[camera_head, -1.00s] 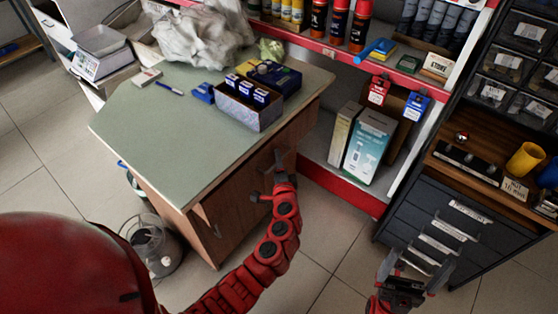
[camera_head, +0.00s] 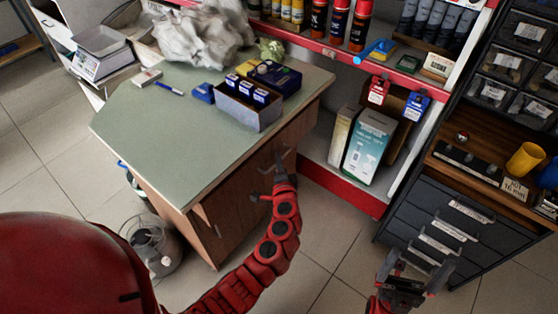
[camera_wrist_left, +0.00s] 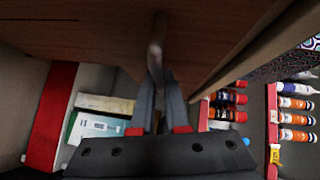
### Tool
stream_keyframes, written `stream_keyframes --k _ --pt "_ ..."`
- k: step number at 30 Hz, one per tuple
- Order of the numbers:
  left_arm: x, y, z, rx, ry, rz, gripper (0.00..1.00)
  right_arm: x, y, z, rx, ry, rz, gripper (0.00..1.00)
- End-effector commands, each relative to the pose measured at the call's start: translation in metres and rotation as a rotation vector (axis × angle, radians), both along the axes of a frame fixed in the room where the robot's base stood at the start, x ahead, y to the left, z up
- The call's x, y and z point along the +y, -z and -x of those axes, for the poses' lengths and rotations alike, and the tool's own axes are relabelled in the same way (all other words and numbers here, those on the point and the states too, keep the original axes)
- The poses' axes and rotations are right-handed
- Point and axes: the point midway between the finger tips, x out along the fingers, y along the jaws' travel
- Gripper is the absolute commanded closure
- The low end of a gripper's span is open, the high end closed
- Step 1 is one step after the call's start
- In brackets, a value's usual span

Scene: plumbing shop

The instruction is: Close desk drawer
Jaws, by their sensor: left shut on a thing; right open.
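The desk (camera_head: 165,125) has a green top and brown wooden sides. My left gripper (camera_head: 277,165) is at the desk's right-hand wooden face, below the tabletop edge. In the left wrist view its two fingers (camera_wrist_left: 158,95) are shut on a metal drawer handle (camera_wrist_left: 156,45) fixed to a brown wooden front (camera_wrist_left: 90,35). The fingers hide part of the handle. How far the drawer stands out from the desk cannot be told. My right gripper (camera_head: 412,275) is open and empty, in front of the dark drawer cabinet, away from the desk.
A box of blue packs (camera_head: 248,105) and a crumpled grey bag (camera_head: 200,35) lie on the desk. A red-edged shelf (camera_head: 355,193) with boxes stands close to the desk's right. A dark drawer cabinet (camera_head: 410,215) is further right. A wire bin (camera_head: 152,245) stands by the desk. Tiled floor (camera_head: 325,245) is clear between.

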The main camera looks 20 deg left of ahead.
Motion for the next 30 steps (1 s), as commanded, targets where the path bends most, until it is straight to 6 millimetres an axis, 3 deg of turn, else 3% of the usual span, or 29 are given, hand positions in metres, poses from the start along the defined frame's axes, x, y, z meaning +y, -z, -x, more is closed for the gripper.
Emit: stream_keyframes --k 26,30 --pt "0.000 0.001 0.000 0.002 0.000 0.001 1.00 0.000 0.000 0.000 0.000 0.000 0.000 0.00" --pt "0.010 0.001 -0.004 0.001 -0.001 -0.001 1.00 0.000 0.000 0.000 0.000 0.000 0.000 0.00"
